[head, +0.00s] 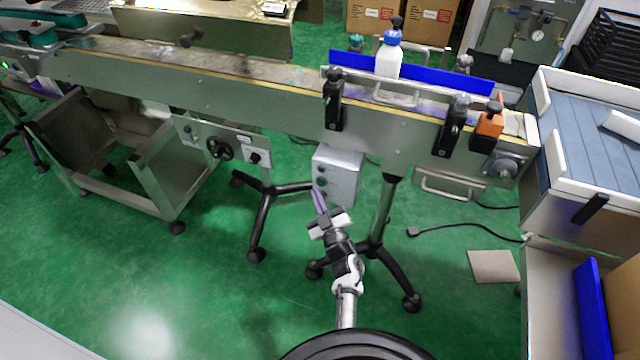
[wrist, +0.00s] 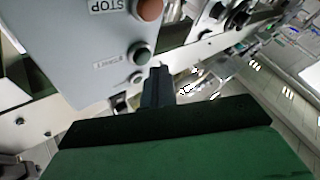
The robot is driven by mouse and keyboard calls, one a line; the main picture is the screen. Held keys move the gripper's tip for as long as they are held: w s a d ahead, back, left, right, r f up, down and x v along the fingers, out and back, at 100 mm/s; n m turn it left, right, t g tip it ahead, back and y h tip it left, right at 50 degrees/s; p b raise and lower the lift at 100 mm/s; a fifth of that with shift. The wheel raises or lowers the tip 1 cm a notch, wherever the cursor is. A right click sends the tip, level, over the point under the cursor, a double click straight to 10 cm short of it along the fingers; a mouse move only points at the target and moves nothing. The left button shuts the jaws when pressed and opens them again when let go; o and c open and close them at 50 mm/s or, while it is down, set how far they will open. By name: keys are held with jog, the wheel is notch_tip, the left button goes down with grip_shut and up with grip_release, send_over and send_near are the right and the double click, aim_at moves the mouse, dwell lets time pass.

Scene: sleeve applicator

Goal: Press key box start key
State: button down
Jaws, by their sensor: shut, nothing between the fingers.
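The grey key box (head: 345,172) hangs under the conveyor in the head view, with small round keys on its face. In the wrist view its face (wrist: 85,45) fills the upper left. An orange-red key (wrist: 149,9) sits by a STOP label. The green key (wrist: 141,54) sits below it, beside a small blurred label that seems to read START. My gripper (head: 318,192) is shut and empty in front of the box. In the wrist view its fingertips (wrist: 159,71) appear just below and right of the green key; I cannot tell whether they touch anything.
The conveyor (head: 240,92) runs above the box and carries a white bottle (head: 389,61) with a blue cap. A black-legged stand (head: 384,215) is close right of my gripper. A handwheel (head: 220,148) is to the left. Green floor is open at the lower left.

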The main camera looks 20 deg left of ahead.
jog(key=shift+w, duration=0.15)
dwell(0.4)
jog(key=shift+w, duration=0.3)
